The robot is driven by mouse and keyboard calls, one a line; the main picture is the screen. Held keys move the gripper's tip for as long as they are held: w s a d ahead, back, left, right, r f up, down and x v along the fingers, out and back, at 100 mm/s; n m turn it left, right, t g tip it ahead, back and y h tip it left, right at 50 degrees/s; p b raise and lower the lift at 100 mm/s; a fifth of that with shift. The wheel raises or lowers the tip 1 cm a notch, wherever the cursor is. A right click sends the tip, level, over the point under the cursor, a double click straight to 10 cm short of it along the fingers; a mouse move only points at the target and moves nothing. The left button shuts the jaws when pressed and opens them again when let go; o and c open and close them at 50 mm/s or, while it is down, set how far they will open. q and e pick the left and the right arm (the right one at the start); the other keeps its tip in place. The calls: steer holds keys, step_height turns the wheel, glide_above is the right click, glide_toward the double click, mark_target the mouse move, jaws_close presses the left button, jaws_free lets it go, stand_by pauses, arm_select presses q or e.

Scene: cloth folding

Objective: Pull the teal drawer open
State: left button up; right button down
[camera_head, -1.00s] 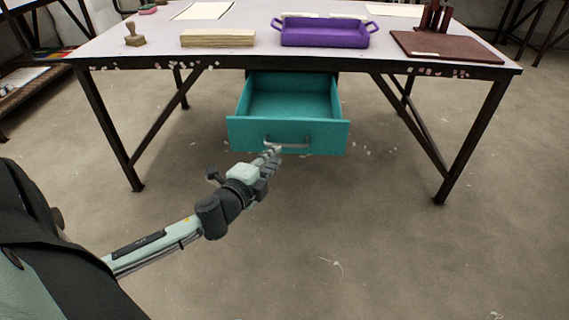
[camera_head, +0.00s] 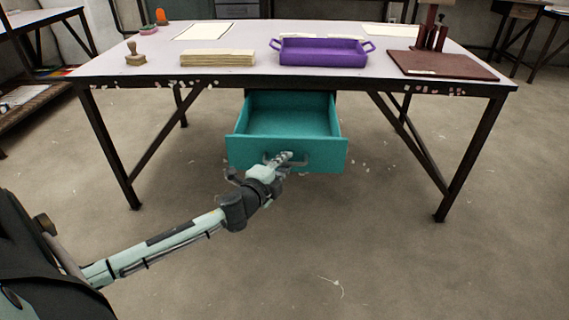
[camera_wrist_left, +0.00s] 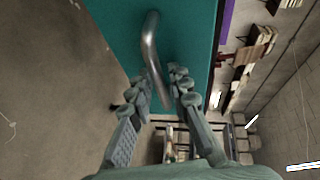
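The teal drawer (camera_head: 243,153) hangs pulled out under the white-topped table, its empty inside showing. Its grey metal handle (camera_head: 306,162) is on the front panel and is partly covered by my left gripper. My left gripper (camera_head: 287,157) is at the handle in the head view. In the left wrist view, its two fingers (camera_wrist_left: 158,90) stand apart on either side of the curved handle (camera_wrist_left: 149,45), with a gap visible between them. The teal front panel (camera_wrist_left: 188,35) also shows there. Whether a finger touches the handle is hard to tell. My right gripper is not in view.
On the table (camera_head: 300,78) are a purple tray (camera_head: 322,58), a stack of pale boards (camera_head: 217,59), a wooden stamp (camera_head: 135,55) and a dark red board (camera_head: 445,66). Dark table legs (camera_head: 462,160) stand on both sides. The floor before the drawer is clear.

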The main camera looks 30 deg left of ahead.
arm_select(q)
jaws_close()
steer(key=w+a, duration=0.2)
steer(key=w, duration=0.1)
steer(key=shift+w+a, duration=0.15)
steer(key=shift+w, duration=0.15)
steer(key=shift+w+a, duration=0.1)
steer(key=shift+w, duration=0.1)
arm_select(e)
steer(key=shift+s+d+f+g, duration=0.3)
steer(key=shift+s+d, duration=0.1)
arm_select(q)
steer(key=shift+o, duration=0.3)
jaws_free()
